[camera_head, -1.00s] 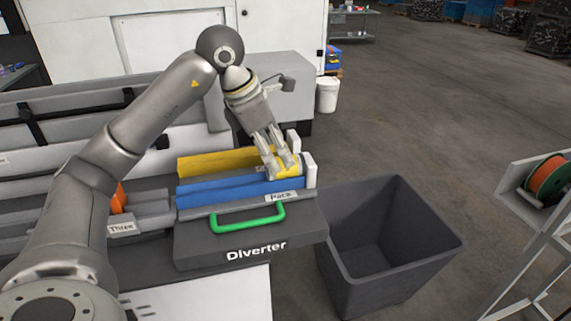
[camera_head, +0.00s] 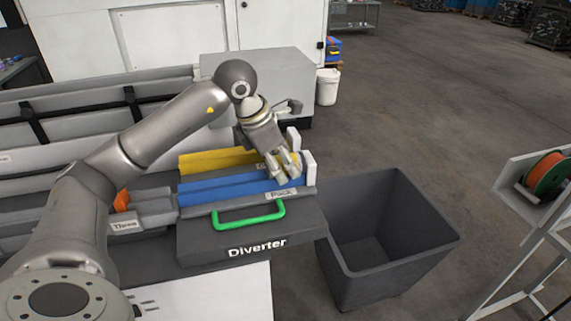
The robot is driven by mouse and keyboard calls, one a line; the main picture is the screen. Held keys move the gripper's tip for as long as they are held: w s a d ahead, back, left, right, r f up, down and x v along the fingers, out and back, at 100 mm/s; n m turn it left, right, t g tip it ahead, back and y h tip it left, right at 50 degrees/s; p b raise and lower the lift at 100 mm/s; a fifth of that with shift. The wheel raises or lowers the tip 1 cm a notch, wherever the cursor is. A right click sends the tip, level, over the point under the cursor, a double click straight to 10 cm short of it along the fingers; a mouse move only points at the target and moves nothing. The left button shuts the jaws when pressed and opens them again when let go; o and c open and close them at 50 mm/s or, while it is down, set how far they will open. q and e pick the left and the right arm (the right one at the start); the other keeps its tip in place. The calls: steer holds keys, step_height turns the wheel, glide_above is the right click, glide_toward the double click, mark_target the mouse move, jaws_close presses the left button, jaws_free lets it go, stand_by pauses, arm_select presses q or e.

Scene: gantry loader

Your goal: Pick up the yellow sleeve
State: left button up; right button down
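A yellow piece (camera_head: 215,161) lies lengthwise along the back of the diverter, behind a blue one (camera_head: 225,189). I cannot tell whether this yellow length is the sleeve or a coloured channel. A small yellow-orange patch (camera_head: 292,158) shows at its right end, by the white end stops and partly hidden by the fingers. My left gripper (camera_head: 286,174) points down over the right end of the diverter, in front of that patch. Its fingers overlap the blue piece in the picture. Their gap and any grip on something are unclear. My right gripper is out of view.
The dark diverter (camera_head: 245,232) has a green handle (camera_head: 250,217) in front. A dark open bin (camera_head: 390,235) stands to its right and looks empty. An orange reel (camera_head: 547,174) sits on a stand at far right. A white bucket (camera_head: 328,87) stands behind.

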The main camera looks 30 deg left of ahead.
arm_select(q)
steer(key=c, duration=0.6)
steer(key=shift+r, duration=0.15)
steer(key=shift+c, duration=0.2)
